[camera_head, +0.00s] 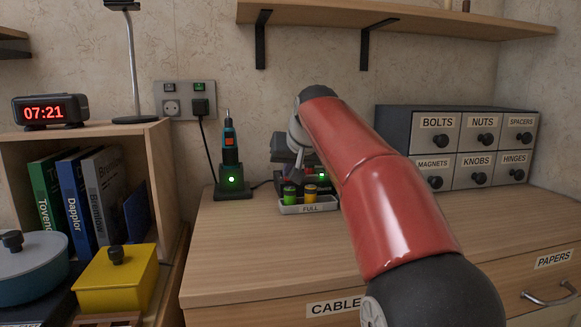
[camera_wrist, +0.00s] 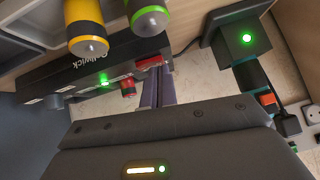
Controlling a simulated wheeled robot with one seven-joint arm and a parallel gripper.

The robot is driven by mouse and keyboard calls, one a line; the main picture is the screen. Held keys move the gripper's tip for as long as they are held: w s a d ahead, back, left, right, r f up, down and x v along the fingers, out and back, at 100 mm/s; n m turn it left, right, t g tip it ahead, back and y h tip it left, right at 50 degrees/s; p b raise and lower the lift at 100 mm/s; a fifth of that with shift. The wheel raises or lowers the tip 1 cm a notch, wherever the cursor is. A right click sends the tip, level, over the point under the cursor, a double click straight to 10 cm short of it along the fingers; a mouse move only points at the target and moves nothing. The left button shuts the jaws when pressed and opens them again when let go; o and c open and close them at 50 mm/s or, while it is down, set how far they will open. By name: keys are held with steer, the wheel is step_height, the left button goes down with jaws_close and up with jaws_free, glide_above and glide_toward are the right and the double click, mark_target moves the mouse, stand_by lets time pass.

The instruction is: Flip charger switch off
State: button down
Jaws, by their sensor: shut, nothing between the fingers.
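The charger is a dark unit lettered "Gallwick" (camera_wrist: 88,68) in the wrist view. Its green light (camera_wrist: 103,80) is lit. A red switch-like part (camera_wrist: 150,63) sits at its right end, and a small red knob (camera_wrist: 128,89) is on its face. My gripper (camera_wrist: 158,80) is shut and empty, its fingertips close beside the red part; I cannot tell whether they touch. In the head view the charger (camera_head: 284,155) is partly hidden by my red arm, and my fingertips are not clearly visible. I cannot read the switch's position.
A tray marked FULL (camera_head: 309,208) holds a green battery (camera_head: 290,194) and a yellow battery (camera_head: 310,193) before the charger. A screwdriver dock (camera_head: 233,184) with a green light stands left. Labelled drawers (camera_head: 436,132) stand right. A wall outlet panel (camera_head: 171,104) is behind. The front worktop is clear.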

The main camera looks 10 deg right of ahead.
steer(key=shift+d+f, duration=0.1)
steer(key=shift+f, duration=0.15)
steer(key=shift+d+p, duration=0.3)
steer(key=shift+d, duration=0.35)
steer(key=shift+r, duration=0.1)
steer(key=w+r+p+v, duration=0.2)
steer(key=p+v, duration=0.1)
steer(key=v, duration=1)
steer(key=shift+r, duration=0.1)
